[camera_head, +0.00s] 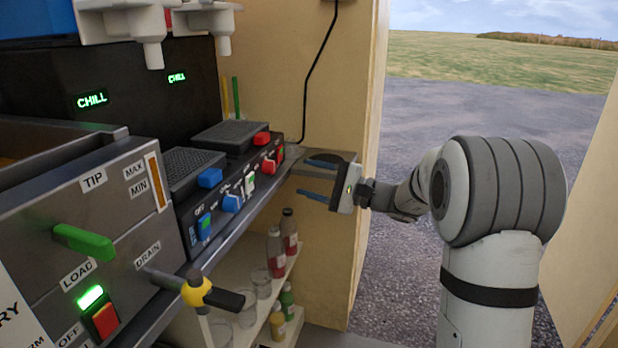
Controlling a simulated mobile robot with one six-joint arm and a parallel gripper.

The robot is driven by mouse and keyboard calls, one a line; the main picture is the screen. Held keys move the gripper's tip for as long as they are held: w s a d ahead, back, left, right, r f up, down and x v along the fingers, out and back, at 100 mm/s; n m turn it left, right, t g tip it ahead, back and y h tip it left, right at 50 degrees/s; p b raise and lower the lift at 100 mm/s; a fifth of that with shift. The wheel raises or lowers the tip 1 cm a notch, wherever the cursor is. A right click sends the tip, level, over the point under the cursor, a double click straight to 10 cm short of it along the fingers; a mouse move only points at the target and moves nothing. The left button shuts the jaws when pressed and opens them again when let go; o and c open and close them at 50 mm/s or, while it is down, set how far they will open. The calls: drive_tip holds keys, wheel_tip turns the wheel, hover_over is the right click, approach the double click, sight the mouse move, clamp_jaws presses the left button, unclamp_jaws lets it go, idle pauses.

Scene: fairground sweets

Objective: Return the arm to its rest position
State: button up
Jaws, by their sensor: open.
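My gripper (318,178) is open, with its two dark blue-tipped fingers pointing left and nothing between them. It is at the right end of the counter, close to the tan wall panel. My arm (497,195) comes in from the right, with a large grey-ringed joint and a white upright link below it. The arm is bent, and the gripper is held out to the left of that joint.
A steel fryer (120,225) with a green lever (84,241) and a drain tap (198,290) stands at left. Black switch units (232,137) line the counter. Bottles (276,252) stand on a low shelf below. Open gravel (470,115) lies beyond the doorway.

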drive_tip(key=s+a+r+n+g+h+p, duration=0.1)
drive_tip(key=s+r+n+g+h+p, duration=0.25)
drive_tip(key=s+p, duration=0.45)
drive_tip(key=s+a+r+n+g+h+p, duration=0.1)
drive_tip(key=s+r+n+g+h+p, duration=0.2)
drive_tip(key=s+p, duration=0.6)
drive_tip(key=s+d+r+n+h+p, duration=0.1)
drive_tip(key=s+d+r+h+p, duration=0.3)
drive_tip(key=s+d+h+p, duration=0.1)
drive_tip(key=s+d+r+n+t+h+p, duration=0.1)
drive_tip(key=s+d+r+n+h+p, duration=0.1)
drive_tip(key=s+d+r+h+p, duration=0.3)
drive_tip(key=s+d+h+p, duration=0.1)
drive_tip(key=s+d, duration=0.2)
drive_tip(key=s, duration=0.2)
drive_tip(key=shift+d, duration=0.15)
drive_tip(key=shift+n+t, duration=0.25)
drive_tip(key=shift+c, duration=0.3)
